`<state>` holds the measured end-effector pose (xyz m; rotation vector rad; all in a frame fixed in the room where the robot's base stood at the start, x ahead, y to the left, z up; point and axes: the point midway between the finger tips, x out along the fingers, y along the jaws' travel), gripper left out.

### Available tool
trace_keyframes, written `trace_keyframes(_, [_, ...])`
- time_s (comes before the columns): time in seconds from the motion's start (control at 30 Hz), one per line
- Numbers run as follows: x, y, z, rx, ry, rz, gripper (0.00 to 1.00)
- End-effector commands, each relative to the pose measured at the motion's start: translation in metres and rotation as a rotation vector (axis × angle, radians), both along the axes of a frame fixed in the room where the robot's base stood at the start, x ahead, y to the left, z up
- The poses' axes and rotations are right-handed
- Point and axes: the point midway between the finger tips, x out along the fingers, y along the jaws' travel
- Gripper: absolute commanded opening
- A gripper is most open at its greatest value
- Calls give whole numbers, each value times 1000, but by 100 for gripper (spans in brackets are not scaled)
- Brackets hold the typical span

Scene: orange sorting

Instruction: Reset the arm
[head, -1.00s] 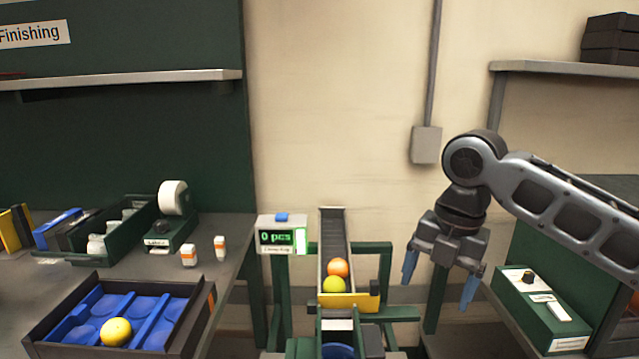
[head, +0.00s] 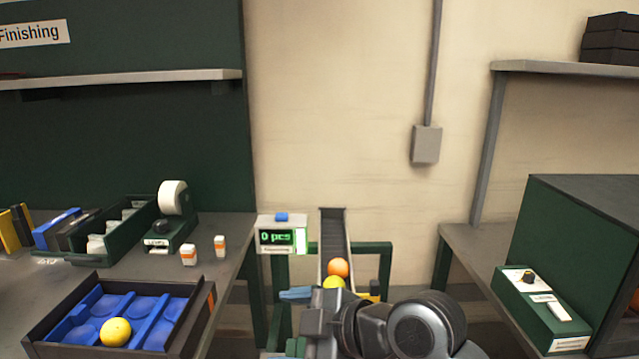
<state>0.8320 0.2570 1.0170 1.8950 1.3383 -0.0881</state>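My arm reaches in from the bottom of the head view, with my gripper (head: 292,322) low in front of the chute's lower end. An orange ball (head: 338,268) lies in the sloping chute (head: 334,228). A yellow-green ball (head: 333,283) lies just below it, partly covered by my arm. A yellow ball (head: 116,331) sits in the blue-lined tray (head: 205,312) at the lower left.
A counter display (head: 282,237) reading "0 pcs" stands left of the chute. A tape dispenser (head: 172,215) and two small bottles (head: 219,245) stand on the left bench. A green control box (head: 545,305) is on the right bench. The wall area above the chute is clear.

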Motion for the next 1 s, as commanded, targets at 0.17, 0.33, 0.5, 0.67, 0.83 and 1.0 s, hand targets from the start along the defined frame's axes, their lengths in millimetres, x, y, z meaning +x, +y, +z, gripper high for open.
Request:
trace_keyframes(0.17, [-24,8,-11,225,80,-197,88])
trace_keyframes(0.33, [-49,-3,-27,402,156,-393,88])
trace_keyframes(0.5, [-83,-26,-49,545,225,-590,88])
trace_keyframes(0.67, [-124,-56,-71,645,272,-774,88])
trace_keyframes(0.83, [-176,-95,-91,715,296,-953,88])
trace_keyframes(1.0, [-234,-137,-101,750,291,-1104,88])
